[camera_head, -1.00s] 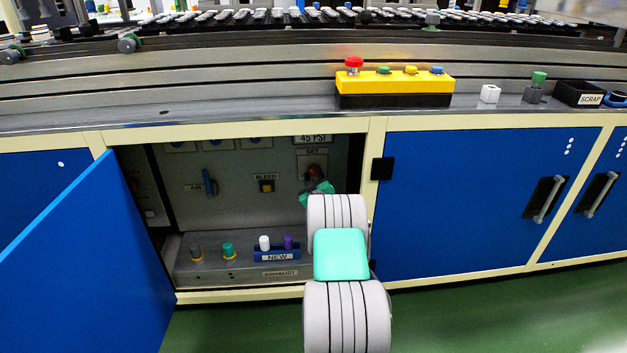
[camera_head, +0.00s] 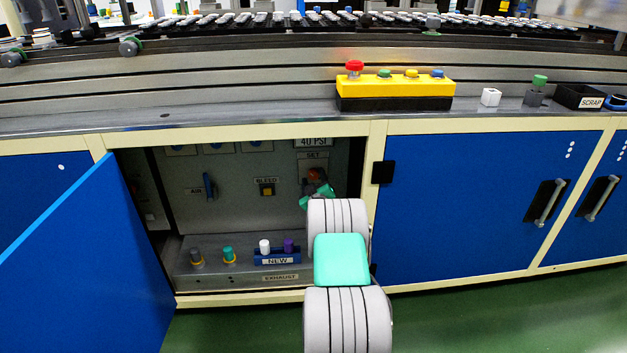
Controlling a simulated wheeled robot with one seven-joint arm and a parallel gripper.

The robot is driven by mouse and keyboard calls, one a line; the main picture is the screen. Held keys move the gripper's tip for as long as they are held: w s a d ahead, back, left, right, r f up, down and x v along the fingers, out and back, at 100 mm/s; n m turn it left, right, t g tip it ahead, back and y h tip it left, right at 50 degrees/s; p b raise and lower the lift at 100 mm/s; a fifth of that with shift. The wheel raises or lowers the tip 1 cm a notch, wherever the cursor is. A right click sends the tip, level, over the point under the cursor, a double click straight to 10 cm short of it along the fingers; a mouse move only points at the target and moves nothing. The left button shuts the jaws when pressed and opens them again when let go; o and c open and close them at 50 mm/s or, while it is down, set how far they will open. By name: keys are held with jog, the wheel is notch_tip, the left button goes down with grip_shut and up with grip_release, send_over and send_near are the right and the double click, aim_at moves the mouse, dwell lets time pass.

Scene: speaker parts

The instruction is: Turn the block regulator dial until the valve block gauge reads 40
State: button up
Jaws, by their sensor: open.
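The block regulator dial (camera_head: 314,174) is a reddish-brown knob under the SET label (camera_head: 313,156), on the grey panel inside the open cabinet. The readout plate (camera_head: 313,142) above it shows 40 PSI. My gripper (camera_head: 318,190) is open, just below and in front of the dial. My arm hides much of the gripper, and I cannot tell whether the fingers touch the dial. Round gauges (camera_head: 256,147) at the panel's top are mostly cut off by the cabinet frame.
An AIR lever (camera_head: 209,186) and a BLEED button (camera_head: 266,189) are on the panel, left of my gripper. Below stand several fittings and a blue NEW holder (camera_head: 277,259). The open blue door (camera_head: 95,260) is at left. A yellow button box (camera_head: 395,88) is on the counter.

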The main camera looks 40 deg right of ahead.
jog(key=shift+s, duration=0.1)
jog(key=p+v, duration=0.2)
jog(key=v, duration=0.5)
jog(key=shift+s+a+p, duration=0.2)
jog(key=shift+a+p, duration=0.05)
jog(key=shift+p, duration=0.05)
